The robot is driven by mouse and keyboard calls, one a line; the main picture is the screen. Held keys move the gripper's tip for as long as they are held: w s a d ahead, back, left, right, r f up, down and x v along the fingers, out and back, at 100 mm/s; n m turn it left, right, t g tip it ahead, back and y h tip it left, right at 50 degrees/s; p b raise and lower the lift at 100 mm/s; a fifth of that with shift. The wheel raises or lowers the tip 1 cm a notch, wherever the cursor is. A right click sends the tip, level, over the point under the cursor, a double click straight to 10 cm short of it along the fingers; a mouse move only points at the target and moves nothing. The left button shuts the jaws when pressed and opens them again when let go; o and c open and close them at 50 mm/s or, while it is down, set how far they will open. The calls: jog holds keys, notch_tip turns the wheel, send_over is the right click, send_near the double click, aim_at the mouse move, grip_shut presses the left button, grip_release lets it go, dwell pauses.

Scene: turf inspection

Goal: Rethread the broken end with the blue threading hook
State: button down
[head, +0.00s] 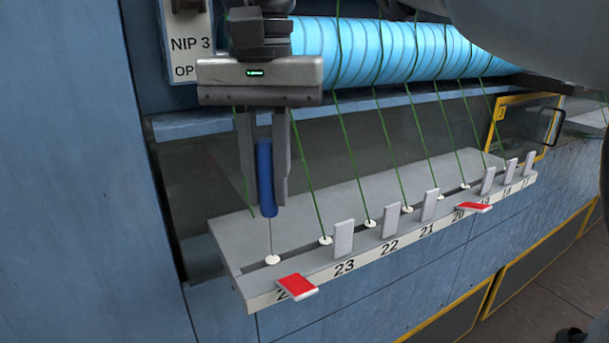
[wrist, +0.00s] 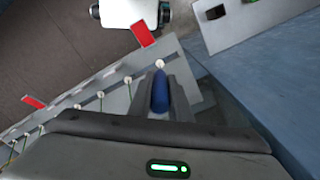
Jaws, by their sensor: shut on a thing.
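My gripper (head: 264,155) points down and is shut on the blue threading hook (head: 265,180), which stands upright between its fingers. The hook's thin wire reaches down to the white eyelet (head: 273,260) at the left end of the grey ledge; I cannot tell if it passes into it. A red flag (head: 298,286) lies tipped out in front of this eyelet and partly covers its number. A loose green thread (head: 247,190) hangs behind the gripper, its lower end near the ledge. In the wrist view the hook (wrist: 160,92) points at the eyelet (wrist: 160,63).
Green threads run from the blue roller (head: 370,50) down to several other eyelets. Grey flags stand upright beside 23, 22 and 21. Another red flag (head: 473,207) is tipped out near 20. A blue wall panel (head: 80,170) stands close on the left.

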aim_at(264, 141)
jog(key=shift+f+b, duration=0.9)
jog(key=shift+f, duration=0.7)
jog(key=shift+r, duration=0.15)
dwell(0.4)
jog(key=shift+r+p, duration=2.45)
jog(key=shift+p, duration=0.2)
jog(key=shift+r, duration=1.2)
